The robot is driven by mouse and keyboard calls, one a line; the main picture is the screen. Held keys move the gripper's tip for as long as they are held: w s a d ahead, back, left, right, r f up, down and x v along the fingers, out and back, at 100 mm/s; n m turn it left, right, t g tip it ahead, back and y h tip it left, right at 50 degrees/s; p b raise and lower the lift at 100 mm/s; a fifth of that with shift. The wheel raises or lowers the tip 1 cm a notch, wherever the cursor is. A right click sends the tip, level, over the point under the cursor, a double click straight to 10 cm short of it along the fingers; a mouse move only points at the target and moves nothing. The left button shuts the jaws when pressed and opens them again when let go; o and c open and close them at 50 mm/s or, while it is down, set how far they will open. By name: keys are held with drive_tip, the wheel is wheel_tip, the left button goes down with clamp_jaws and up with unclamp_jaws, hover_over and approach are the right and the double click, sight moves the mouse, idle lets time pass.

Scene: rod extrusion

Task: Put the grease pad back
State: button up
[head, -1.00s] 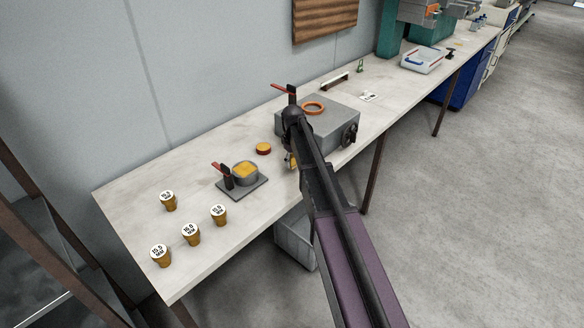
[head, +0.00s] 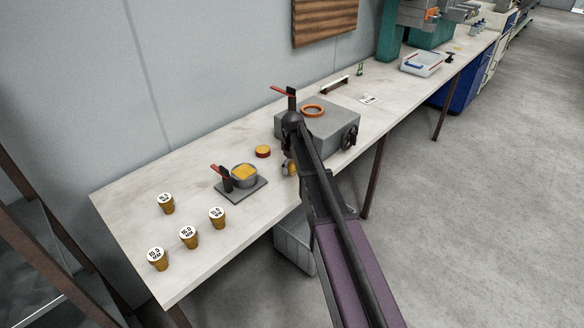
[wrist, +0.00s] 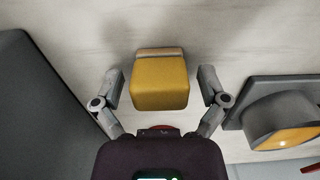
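The grease pad seems to be the yellow block with a tan strip along one edge (wrist: 160,82) in the wrist view. It is between the two fingers of my gripper (wrist: 162,86), with a narrow gap showing on each side, so the gripper looks open around it. In the head view a yellowish bit of the pad (head: 290,168) shows beside my arm, in front of the grey box; my arm hides most of that spot. I cannot tell whether the pad touches the table. A small round red tin with a yellow top (head: 263,152) sits behind.
A grey pot of yellow grease (head: 245,182) stands on a dark plate left of my gripper. A grey box (head: 330,128) with an orange ring is close on the right. Several labelled cups (head: 188,237) stand at the table's left end. Bare table (head: 135,195) lies beyond the cups.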

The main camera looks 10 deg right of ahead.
drive_tip(key=shift+r, duration=0.2)
idle(0.3)
wheel_tip(320, 180, up, 12)
drive_tip(key=p, duration=1.2)
idle(0.7)
drive_tip(key=s+m, duration=0.7)
drive_tip(key=s, duration=2.2)
drive_tip(key=shift+a, duration=0.2)
